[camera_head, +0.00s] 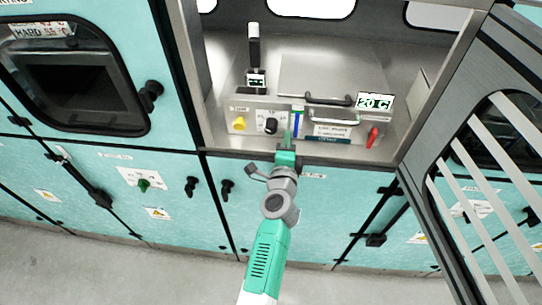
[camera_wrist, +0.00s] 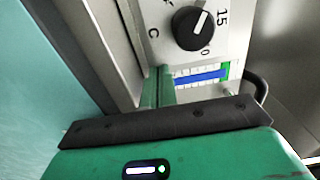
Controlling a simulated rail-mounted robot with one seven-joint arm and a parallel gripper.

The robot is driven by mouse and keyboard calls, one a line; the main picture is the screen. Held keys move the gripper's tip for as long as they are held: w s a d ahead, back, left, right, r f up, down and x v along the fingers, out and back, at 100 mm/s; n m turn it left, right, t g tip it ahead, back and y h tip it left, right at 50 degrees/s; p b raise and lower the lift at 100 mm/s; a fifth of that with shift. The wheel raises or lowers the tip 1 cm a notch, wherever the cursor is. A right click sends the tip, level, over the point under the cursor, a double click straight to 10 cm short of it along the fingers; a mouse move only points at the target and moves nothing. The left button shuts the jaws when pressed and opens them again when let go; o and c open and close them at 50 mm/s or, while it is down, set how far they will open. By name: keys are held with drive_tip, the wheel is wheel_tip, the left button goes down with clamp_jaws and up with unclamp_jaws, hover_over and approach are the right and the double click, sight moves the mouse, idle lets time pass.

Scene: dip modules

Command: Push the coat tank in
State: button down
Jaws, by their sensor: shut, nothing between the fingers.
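The coat tank (camera_head: 314,73) is a steel box with a flat lid inside the open cabinet bay. Its front panel carries a yellow knob (camera_head: 239,124), a black dial (camera_head: 271,126), a blue level gauge (camera_head: 297,122) and a red lever (camera_head: 373,137). My gripper (camera_head: 288,138) is shut and empty in front of the panel, just below the gauge. In the wrist view, my green fingers (camera_wrist: 158,88) are together beside the blue gauge (camera_wrist: 202,77), below the black dial (camera_wrist: 194,28). I cannot tell whether the fingertips touch the panel.
A black-handled post (camera_head: 254,50) rises at the back left. A barred door (camera_head: 490,170) stands open at the right. Teal cabinet doors (camera_head: 325,225) lie below the bay.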

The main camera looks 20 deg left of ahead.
drive_tip(key=shift+f, duration=0.35)
drive_tip(key=shift+s, duration=0.1)
drive_tip(key=shift+s+r+p, duration=0.15)
drive_tip(key=shift+r+p, duration=0.15)
drive_tip(key=shift+p, duration=0.35)
drive_tip(key=s+d+p, duration=0.2)
drive_tip(key=s+p, duration=0.3)
drive_tip(key=s, duration=0.8)
drive_tip(key=shift+s+d, duration=0.2)
drive_tip(key=shift+r, duration=0.1)
